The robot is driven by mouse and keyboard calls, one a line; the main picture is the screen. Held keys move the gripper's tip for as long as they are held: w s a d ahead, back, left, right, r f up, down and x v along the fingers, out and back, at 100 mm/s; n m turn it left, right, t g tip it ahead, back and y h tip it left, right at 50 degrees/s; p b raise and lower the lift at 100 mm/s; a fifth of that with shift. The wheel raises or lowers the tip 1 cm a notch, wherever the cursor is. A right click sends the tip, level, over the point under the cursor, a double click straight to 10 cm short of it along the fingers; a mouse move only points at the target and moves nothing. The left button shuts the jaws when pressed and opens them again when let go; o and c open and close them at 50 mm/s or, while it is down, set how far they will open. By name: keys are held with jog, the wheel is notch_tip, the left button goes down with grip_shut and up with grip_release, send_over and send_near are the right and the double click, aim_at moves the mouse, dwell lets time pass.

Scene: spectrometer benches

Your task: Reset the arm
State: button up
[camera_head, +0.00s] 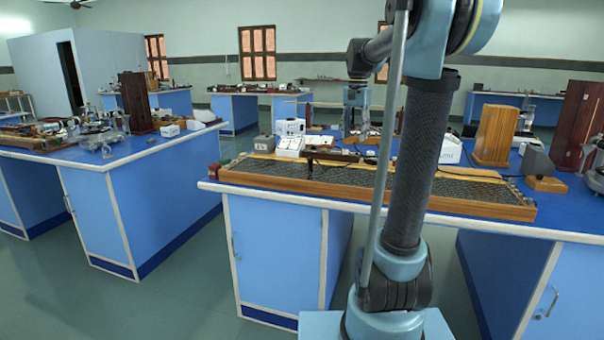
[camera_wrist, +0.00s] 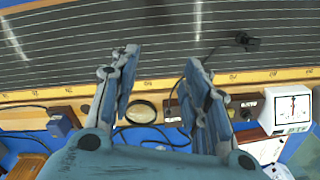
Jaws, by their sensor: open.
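My gripper (camera_wrist: 162,56) is open, with its two fingers spread apart and nothing between them in the wrist view. A long wire board with a wooden frame (camera_wrist: 60,97) runs across the wrist view under and beyond the fingers. The same board (camera_head: 290,181) lies along the near edge of the blue bench (camera_head: 300,204) in the head view. I cannot tell the exact height of the fingers above it.
A white meter (camera_wrist: 290,108), a round ring (camera_wrist: 140,111) and loose dark cables lie beside the board. A brown wooden box (camera_head: 495,136) stands on the bench at right. Another blue bench (camera_head: 130,160) with instruments is at left, with open floor between the benches.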

jog(key=s+f+n+t, duration=0.1)
jog(key=s+f+n, duration=0.2)
jog(key=s+f, duration=1)
jog(key=s+f+n+t, duration=0.1)
jog(key=s+f+n, duration=0.3)
jog(key=s+f, duration=0.8)
jog(key=s, duration=0.6)
jog(key=shift+s+d+f+n, duration=0.2)
jog(key=shift+f+n, duration=0.1)
jog(key=shift+f, duration=0.1)
jog(key=shift+w, duration=0.15)
jog(key=shift+w+f, duration=0.2)
jog(key=shift+w, duration=0.15)
